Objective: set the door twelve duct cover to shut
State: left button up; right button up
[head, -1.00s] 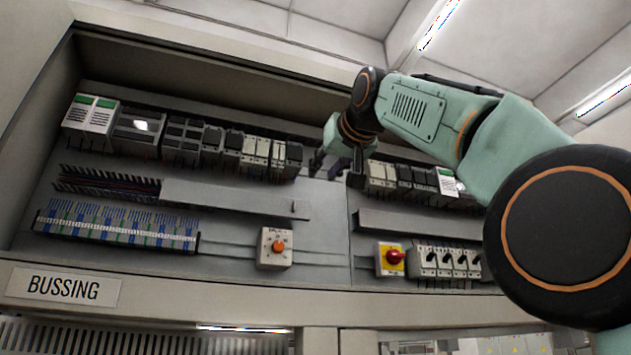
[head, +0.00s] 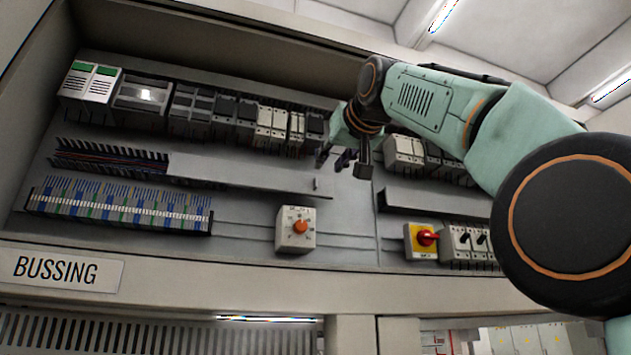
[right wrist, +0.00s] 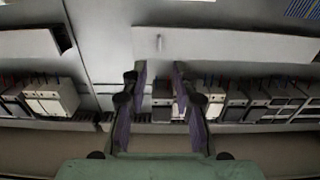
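A long grey duct cover (head: 240,173) lies along the middle of the left panel in the head view. Wires and black slotted duct (head: 105,158) show uncovered at its left end. A small knob (head: 317,183) stands out near the cover's right end. The right wrist view shows the cover (right wrist: 235,46) across the top, with its knob (right wrist: 159,42). My right gripper (head: 344,160) is open and empty, up and right of the knob in the head view. In the right wrist view the knob appears beyond the gap between the fingertips (right wrist: 159,70). My left gripper is out of view.
Breakers and modules (head: 200,115) line the rail above the duct. Terminal blocks (head: 120,208) and an orange-knob switch (head: 296,229) sit below. A second grey duct (head: 440,205) and a red-handled yellow switch (head: 421,241) are on the right. A "BUSSING" label (head: 58,269) is at lower left.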

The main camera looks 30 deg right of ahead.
aim_at(317, 182)
jog(key=p+x, duration=0.1)
jog(key=x, duration=0.3)
jog(key=shift+f+p, duration=0.2)
jog(key=shift+p, duration=0.15)
jog(key=shift+w+d+r+p, duration=0.2)
jog(key=shift+r+p, duration=0.2)
jog(key=shift+p, duration=0.8)
jog(key=shift+w+p, duration=0.15)
jog(key=shift+p, duration=0.2)
jog(key=p+x, duration=0.1)
jog(key=x, duration=0.1)
jog(key=p+x, duration=0.1)
jog(key=x, duration=0.1)
jog(key=shift+a+f, duration=0.1)
jog(key=shift+f, duration=0.3)
jog(key=shift+s+a+r, duration=0.1)
jog(key=shift+s+r, duration=0.1)
jog(key=shift+s, duration=0.45)
jog(key=shift+w+f, duration=0.25)
jog(key=shift+w, duration=0.45)
jog(key=c, duration=0.3)
jog(key=shift+s, duration=0.2)
grip_shut()
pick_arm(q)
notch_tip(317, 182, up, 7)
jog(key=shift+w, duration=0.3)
pick_arm(e)
jog(key=shift+r, duration=0.1)
